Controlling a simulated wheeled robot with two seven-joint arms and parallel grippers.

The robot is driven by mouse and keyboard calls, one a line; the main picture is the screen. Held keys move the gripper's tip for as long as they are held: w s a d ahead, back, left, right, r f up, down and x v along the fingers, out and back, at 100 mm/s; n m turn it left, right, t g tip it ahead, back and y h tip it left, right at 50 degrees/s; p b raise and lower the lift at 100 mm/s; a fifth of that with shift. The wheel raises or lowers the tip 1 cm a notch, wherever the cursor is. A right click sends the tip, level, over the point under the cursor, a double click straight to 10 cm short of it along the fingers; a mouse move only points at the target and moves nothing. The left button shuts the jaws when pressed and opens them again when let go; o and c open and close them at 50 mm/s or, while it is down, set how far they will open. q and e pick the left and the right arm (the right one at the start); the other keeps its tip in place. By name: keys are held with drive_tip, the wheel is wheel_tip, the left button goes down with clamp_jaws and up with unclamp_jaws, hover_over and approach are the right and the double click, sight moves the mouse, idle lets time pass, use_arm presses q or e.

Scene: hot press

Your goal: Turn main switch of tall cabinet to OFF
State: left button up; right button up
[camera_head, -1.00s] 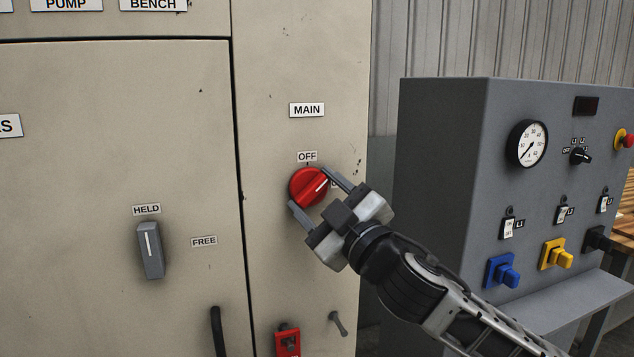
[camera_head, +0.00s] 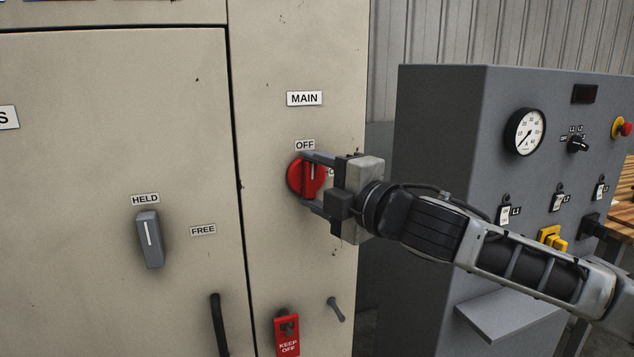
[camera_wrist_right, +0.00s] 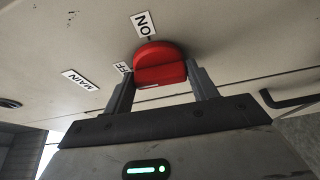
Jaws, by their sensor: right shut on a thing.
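The main switch (camera_head: 296,176) is a round red knob with a raised bar handle on the tall beige cabinet (camera_head: 285,45). The OFF label (camera_head: 305,145) is right above it and the MAIN label (camera_head: 304,98) higher up. My right gripper (camera_head: 312,181) is shut on the handle, one finger at its upper end and one at its lower end. The handle now stands about upright, in line with OFF. The wrist view shows the red knob (camera_wrist_right: 160,66) between both fingers, with an ON label (camera_wrist_right: 144,25) beside it and OFF partly hidden. My left gripper is not in view.
A grey HELD/FREE lever (camera_head: 149,240) is on the cabinet door at left, with a black handle (camera_head: 218,325) below. A red KEEP OFF tag (camera_head: 287,335) and a small peg (camera_head: 335,309) are under the switch. A grey control console (camera_head: 440,130) stands at right, behind my right arm.

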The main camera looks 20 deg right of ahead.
drive_tip(key=shift+n, duration=0.3)
idle(0.4)
drive_tip(key=o, duration=1)
drive_tip(key=shift+c, duration=0.2)
